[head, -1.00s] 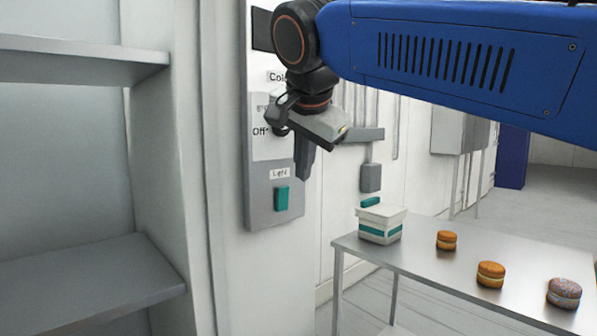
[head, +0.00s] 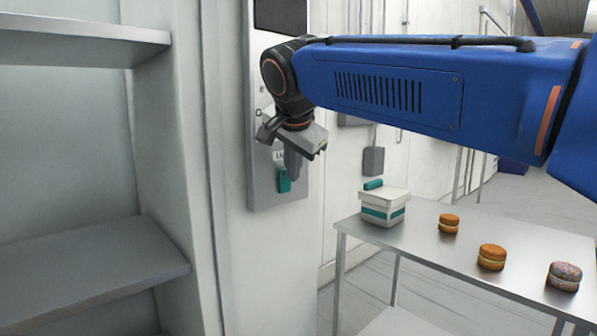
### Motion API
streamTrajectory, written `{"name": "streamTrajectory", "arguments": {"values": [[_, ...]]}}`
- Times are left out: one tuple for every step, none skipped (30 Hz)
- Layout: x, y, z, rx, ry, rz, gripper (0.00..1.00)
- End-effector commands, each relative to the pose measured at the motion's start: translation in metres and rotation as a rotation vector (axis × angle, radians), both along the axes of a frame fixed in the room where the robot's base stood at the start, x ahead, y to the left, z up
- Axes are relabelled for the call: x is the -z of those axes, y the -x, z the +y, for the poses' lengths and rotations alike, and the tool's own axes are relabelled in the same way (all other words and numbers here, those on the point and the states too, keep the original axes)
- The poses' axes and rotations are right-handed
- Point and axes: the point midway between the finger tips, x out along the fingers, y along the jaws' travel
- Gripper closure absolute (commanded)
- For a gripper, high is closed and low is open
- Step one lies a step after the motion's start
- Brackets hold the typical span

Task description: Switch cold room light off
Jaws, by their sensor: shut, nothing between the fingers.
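The light switch (head: 284,182) is a small teal rocker low on a grey wall panel (head: 262,197). The panel is fixed to the white wall left of the middle. A small label above the switch is mostly hidden by my gripper. My gripper (head: 293,176) is shut and empty, pointing down in front of the panel. My gripper and wrist also cover most of the panel's middle controls.
A steel table (head: 440,246) at the right holds a white tub with a teal band (head: 383,208) and several filled rounds (head: 491,257). Grey shelves (head: 85,275) stand at the left. A grey box (head: 373,161) hangs on the wall behind the table.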

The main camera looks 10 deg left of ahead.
Motion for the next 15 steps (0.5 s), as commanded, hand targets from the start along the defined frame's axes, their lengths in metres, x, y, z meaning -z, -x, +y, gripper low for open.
{"name": "streamTrajectory", "arguments": {"values": [[0.0, -0.0004, 0.0008, 0.0, 0.0, 0.0, 1.0], [-0.0001, -0.0005, 0.0009, 0.0, 0.0, 0.0, 1.0], [-0.0002, -0.0006, 0.001, 0.0, 0.0, 0.0, 1.0], [-0.0002, -0.0006, 0.001, 0.0, 0.0, 0.0, 1.0], [-0.0002, -0.0005, 0.001, 0.0, 0.0, 0.0, 1.0], [-0.0003, -0.0005, 0.001, 0.0, 0.0, 0.0, 1.0], [-0.0003, -0.0004, 0.0009, 0.0, 0.0, 0.0, 1.0], [-0.0003, -0.0005, 0.0008, 0.0, 0.0, 0.0, 1.0], [-0.0003, -0.0005, 0.0008, 0.0, 0.0, 0.0, 1.0], [-0.0003, -0.0005, 0.0008, 0.0, 0.0, 0.0, 1.0], [-0.0004, -0.0006, 0.0011, 0.0, 0.001, 0.0, 1.0], [-0.0005, -0.0011, 0.0018, 0.0, 0.005, 0.003, 1.0], [-0.0009, -0.0017, 0.0025, 0.001, 0.009, 0.006, 1.0], [-0.0014, -0.0023, 0.0033, 0.001, 0.014, 0.01, 1.0], [-0.0019, -0.0034, 0.0048, 0.001, 0.025, 0.016, 1.0]]}}
